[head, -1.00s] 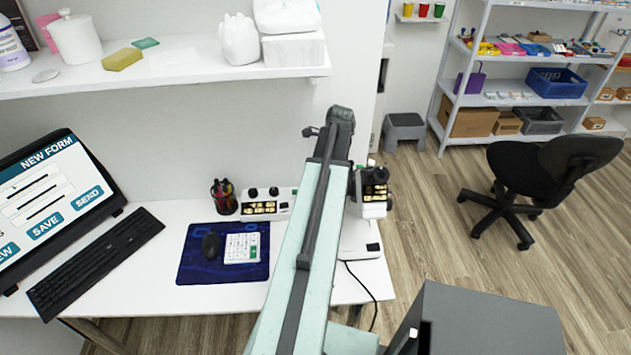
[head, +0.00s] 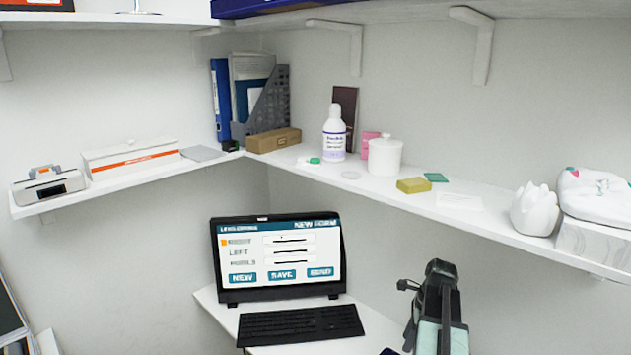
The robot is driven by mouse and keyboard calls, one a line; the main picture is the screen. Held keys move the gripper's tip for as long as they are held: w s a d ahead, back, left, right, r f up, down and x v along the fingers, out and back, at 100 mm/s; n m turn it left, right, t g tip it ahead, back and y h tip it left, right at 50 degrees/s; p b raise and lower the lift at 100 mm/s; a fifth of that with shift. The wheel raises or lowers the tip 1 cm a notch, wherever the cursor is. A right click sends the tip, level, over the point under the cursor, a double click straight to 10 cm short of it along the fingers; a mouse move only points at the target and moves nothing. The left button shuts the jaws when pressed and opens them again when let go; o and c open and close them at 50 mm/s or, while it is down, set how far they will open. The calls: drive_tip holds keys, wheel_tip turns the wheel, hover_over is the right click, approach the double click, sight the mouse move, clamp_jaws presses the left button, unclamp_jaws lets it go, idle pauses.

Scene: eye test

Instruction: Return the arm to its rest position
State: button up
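My arm shows at the lower right of the head view, with a pale green link rising from the bottom edge. Its dark end, where my gripper (head: 440,275) appears to be, stands upright in front of the white wall, to the right of the monitor. A small dark part sticks out on its left side. I cannot make out the fingers or whether they hold anything. The rest of the arm is cut off by the bottom edge.
A monitor (head: 278,258) and a keyboard (head: 300,325) stand on the white desk (head: 215,308) left of my arm. Above runs a corner shelf (head: 380,187) with a bottle (head: 334,140), a white jar (head: 385,157) and a yellow sponge (head: 413,185). The wall between arm and monitor is bare.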

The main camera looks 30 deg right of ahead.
drive_tip(key=w+a+n, duration=0.2)
drive_tip(key=w+a, duration=0.2)
drive_tip(key=a, duration=0.3)
drive_tip(key=w+a+n, duration=0.3)
drive_tip(key=w+a, duration=0.1)
drive_tip(key=a, duration=0.4)
drive_tip(key=a+n+g+h, duration=0.1)
drive_tip(key=a+n+h, duration=0.1)
drive_tip(key=a+n, duration=1.9)
drive_tip(key=a, duration=0.3)
drive_tip(key=shift+a+f, duration=0.3)
drive_tip(key=shift+a, duration=0.05)
